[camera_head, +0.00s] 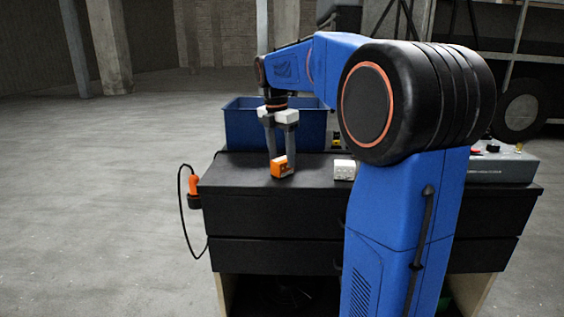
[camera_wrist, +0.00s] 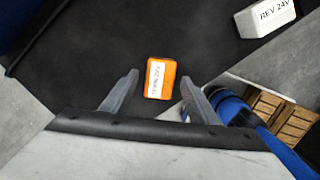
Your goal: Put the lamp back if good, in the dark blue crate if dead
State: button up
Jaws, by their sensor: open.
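An orange block-shaped lamp (camera_head: 282,166) with a white label sits on the black top of the bench. The lamp also shows in the wrist view (camera_wrist: 167,80), where its label print is too small to read surely. My gripper (camera_head: 282,160) points down at it, open. In the wrist view my gripper's two fingers (camera_wrist: 160,86) stand on either side of the lamp's near part, with a narrow gap at each side. The blue crate (camera_head: 238,128) stands at the back of the bench top, behind my gripper; its inside is mostly hidden.
A white block labelled "REV 24V" (camera_wrist: 266,17) lies to the right of the lamp; it shows in the head view (camera_head: 344,170). A grey box with knobs (camera_head: 503,166) stands at the right. An orange tool (camera_head: 193,185) on a black cable hangs at the bench's left side.

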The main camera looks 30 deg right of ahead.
aim_at(279, 161)
notch_tip(279, 161, up, 10)
jog(key=a, duration=0.1)
jog(key=s+a+f+m+t, duration=0.1)
jog(key=s+a+f+m, duration=0.3)
jog(key=s+f+m, duration=0.2)
jog(key=s+a+f+m+t+y, duration=0.1)
jog(key=s+a+f+m, duration=0.4)
jog(key=s+f, duration=0.6)
jog(key=s+a+f+m+t, duration=0.2)
jog(key=s+a+f+m, duration=0.3)
jog(key=s+f+m, duration=0.4)
jog(key=s, duration=0.4)
jog(key=shift+a+f+t, duration=0.2)
jog(key=shift+a+t, duration=0.05)
jog(key=shift+t, duration=0.05)
jog(key=shift+s, duration=0.1)
jog(key=shift+c, duration=0.5)
